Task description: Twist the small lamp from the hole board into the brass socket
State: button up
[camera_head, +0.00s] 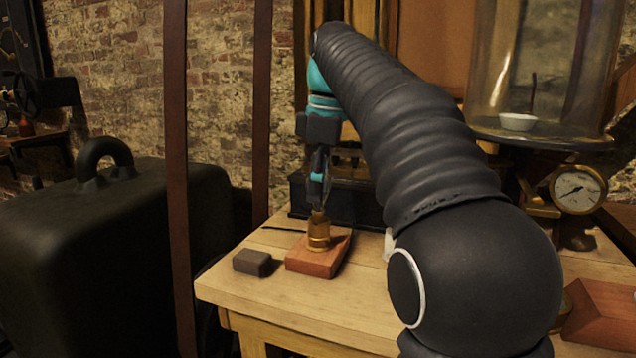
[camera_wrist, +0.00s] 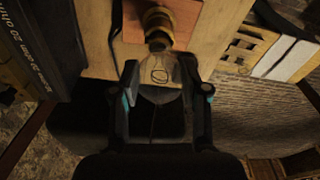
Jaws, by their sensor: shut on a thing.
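The brass socket (camera_head: 318,242) stands upright on a reddish wooden block (camera_head: 305,262) near the table's left front corner. My gripper (camera_head: 318,198) points down right above it, shut on the small lamp. In the wrist view, the lamp's clear glass bulb (camera_wrist: 161,71) sits between the two fingers of my gripper (camera_wrist: 158,78). Its base end meets the brass socket (camera_wrist: 157,20). The lamp is in line with the socket and appears to touch it; how deep it sits I cannot tell. I cannot make out the hole board.
A small dark block (camera_head: 254,262) lies left of the socket's base on the wooden table (camera_head: 275,300). A long black box (camera_head: 350,200) stands behind. A glass jar (camera_head: 545,70) and pressure gauge (camera_head: 578,189) are at the right. A dark case (camera_head: 110,250) stands left of the table.

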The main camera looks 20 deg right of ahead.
jog(key=shift+f, duration=0.65)
dwell(0.7)
jog(key=m, duration=0.6)
jog(key=shift+t+h, duration=0.3)
jog(key=shift+m, duration=0.3)
jog(key=shift+m, duration=0.9)
jog(key=m, duration=0.4)
jog(key=shift+h, duration=0.3)
jog(key=shift+m, duration=0.3)
